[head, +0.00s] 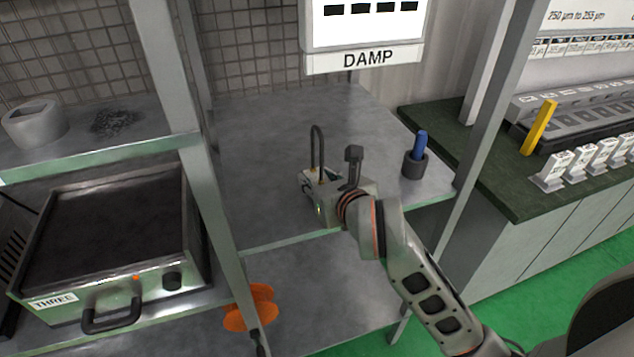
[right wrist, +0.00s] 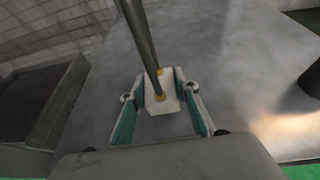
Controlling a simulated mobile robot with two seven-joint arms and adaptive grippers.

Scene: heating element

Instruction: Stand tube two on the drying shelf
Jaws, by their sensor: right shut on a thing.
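A heating tube (head: 316,148), a dark narrow upturned loop on a pale block, stands roughly upright above the grey shelf (head: 270,115) under the DAMP sign. My right gripper (head: 325,185) is shut on its block, near the shelf's front part. In the right wrist view the white block (right wrist: 163,104) sits between the teal finger pads of the gripper (right wrist: 160,92), and the dark rods rise from yellowish fittings. I cannot tell whether the block touches the shelf. No number is readable on the tube. My left gripper is not in view.
A dark cup with a blue-handled item (head: 415,162) stands right of my gripper. A grey post (head: 185,110) borders the shelf's left. Left are a heater box marked THREE (head: 110,250) and a grey container (head: 35,122). The shelf's back and middle are clear. Orange discs (head: 250,307) lie below.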

